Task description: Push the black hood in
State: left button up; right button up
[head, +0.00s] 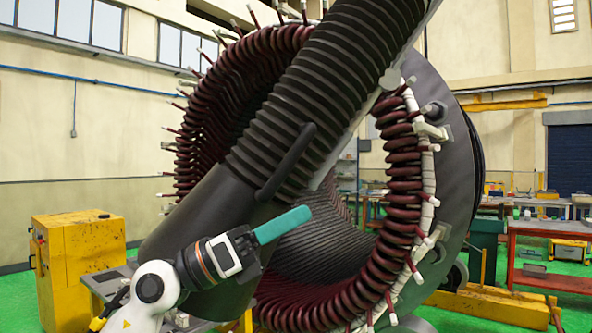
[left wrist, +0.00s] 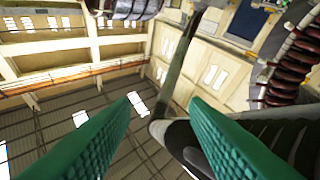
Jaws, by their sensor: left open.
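The black hood (head: 195,222) is a smooth dark cylinder at the lower end of a thick ribbed black hose, slanting across the front of the stator (head: 402,165). A black bar handle (head: 287,162) stands out from its side. My left gripper (head: 302,214) is in front of the hood, below the handle, with its green fingers pointing right and up. In the left wrist view the two green fingers (left wrist: 164,102) are apart. A dark bar and a rounded black part (left wrist: 182,140) show beyond them; I cannot tell whether they touch. My right gripper is out of view.
The stator's dark red coils ring the opening behind the hood. A yellow cabinet (head: 80,262) stands at left. A red workbench (head: 550,228) stands at right.

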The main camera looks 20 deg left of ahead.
aim_at(294, 163)
pick_arm(q)
jog(key=a+r+m+t+y, duration=0.2)
jog(key=a+r+t+y, duration=0.2)
jog(key=a+r+y, duration=0.45)
jog(key=shift+y, duration=0.35)
jog(key=p+x, duration=0.1)
jog(key=x, duration=0.2)
jog(key=p+x, duration=0.2)
jog(key=x, duration=0.2)
jog(key=p+x, duration=0.1)
jog(key=x, duration=0.2)
jog(key=shift+w+d+f+p, duration=0.15)
jog(key=shift+d+f+p, duration=0.1)
jog(key=shift+f+p, duration=0.1)
jog(key=shift+w+d+f, duration=0.1)
jog(key=shift+w+d, duration=0.2)
jog(key=shift+w, duration=0.1)
grip_shut()
